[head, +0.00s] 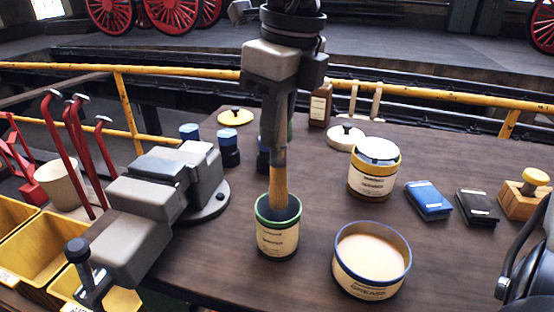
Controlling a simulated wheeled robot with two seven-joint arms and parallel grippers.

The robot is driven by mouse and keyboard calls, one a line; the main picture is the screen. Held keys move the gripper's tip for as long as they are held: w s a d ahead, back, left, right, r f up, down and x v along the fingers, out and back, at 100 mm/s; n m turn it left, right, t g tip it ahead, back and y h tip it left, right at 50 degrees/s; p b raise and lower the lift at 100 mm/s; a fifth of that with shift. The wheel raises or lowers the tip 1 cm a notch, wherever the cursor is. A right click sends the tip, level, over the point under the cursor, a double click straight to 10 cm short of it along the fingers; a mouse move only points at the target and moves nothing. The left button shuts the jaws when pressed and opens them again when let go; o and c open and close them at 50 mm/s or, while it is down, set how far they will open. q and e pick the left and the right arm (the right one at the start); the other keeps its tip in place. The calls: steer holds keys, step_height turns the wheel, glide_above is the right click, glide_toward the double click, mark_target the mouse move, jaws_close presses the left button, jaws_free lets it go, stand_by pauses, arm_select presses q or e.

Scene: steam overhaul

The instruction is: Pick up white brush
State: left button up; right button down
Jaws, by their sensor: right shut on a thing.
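My right gripper (279,145) comes down from the top middle, pointing downward over the tin with the green rim (277,238). It is shut on a brush (279,187). The brush's lower part is tan and upright, and its lower end is hidden inside the tin. The upper part of the brush is largely covered by the fingers. I see no clearly white part on this brush. The tin stands on the dark wooden bench (225,270). My left gripper is not in view.
A grey vise (150,190) stands left of the tin. An open blue-rimmed grease tin (372,262) is at front right, a yellow-rimmed tin (373,172) behind it. Blue (428,200) and black (477,207) packets lie right. A brown bottle (320,105) stands behind.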

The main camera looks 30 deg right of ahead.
step_height(320, 180, up, 19)
steer(key=p, duration=0.2)
steer(key=shift+f, duration=0.1)
stand_by(0.3)
